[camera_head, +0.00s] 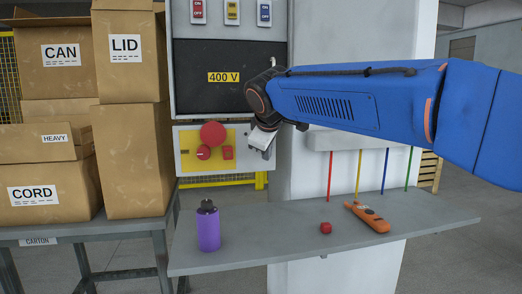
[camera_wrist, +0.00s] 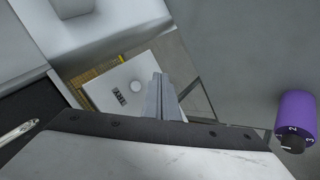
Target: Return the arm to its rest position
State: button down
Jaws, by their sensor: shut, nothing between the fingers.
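My blue arm (camera_head: 350,98) reaches in from the right of the head view, raised above the grey shelf (camera_head: 265,235). My gripper (camera_head: 262,142) is at its left end, just right of the yellow panel with the red buttons (camera_head: 213,133); I cannot tell how far it is from that panel. In the wrist view its fingers (camera_wrist: 160,90) are shut together with nothing between them. The wrist housing covers the lower part of that view.
The bottle also shows in the wrist view (camera_wrist: 296,116). Cartons (camera_head: 130,165) are stacked at left. A pale pillar (camera_head: 307,185) stands behind my arm.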

jog(key=s+d+f+m+g, duration=0.1)
jog(key=s+d+f+m, duration=0.1)
jog(key=s+d+f, duration=0.35)
jog(key=s+d+f+m+g+h, duration=0.1)
jog(key=s+d+f+m, duration=0.1)
jog(key=s+d, duration=0.6)
jog(key=s+d+f+m, duration=0.3)
jog(key=d+f, duration=0.1)
jog(key=d, duration=0.6)
jog(key=s+d+f+m+g, duration=0.1)
jog(key=s+d+f+m, duration=0.2)
jog(key=s+f, duration=0.6)
jog(key=s+d+f+m+g, duration=0.1)
jog(key=s+d+f+m, duration=0.2)
jog(key=s+f, duration=0.6)
jog(key=s+d, duration=0.2)
jog(key=s, duration=0.1)
jog(key=shift+d, duration=0.35)
